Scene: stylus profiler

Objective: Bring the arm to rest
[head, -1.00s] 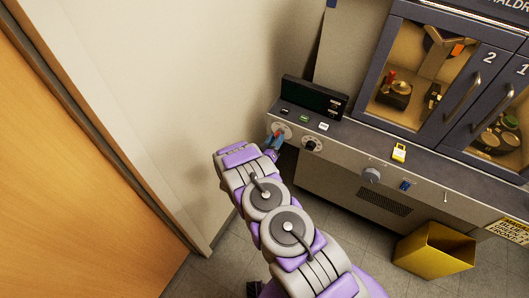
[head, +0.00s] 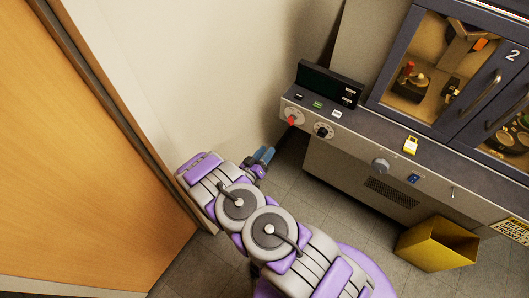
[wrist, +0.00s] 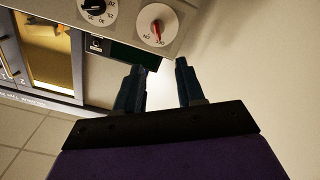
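My arm, purple and grey, reaches up from the bottom of the head view and is bent. My gripper (head: 263,156) is in front of the wall, to the left of the machine's front panel and apart from it. In the wrist view my gripper (wrist: 160,85) shows two blue-black fingers with a clear gap between them. It is open and nothing is between the fingers. Beyond the fingertips is a red-handled rotary switch (wrist: 157,27) on a white round plate; it also shows in the head view (head: 291,120).
A wooden door (head: 80,170) is at the left.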

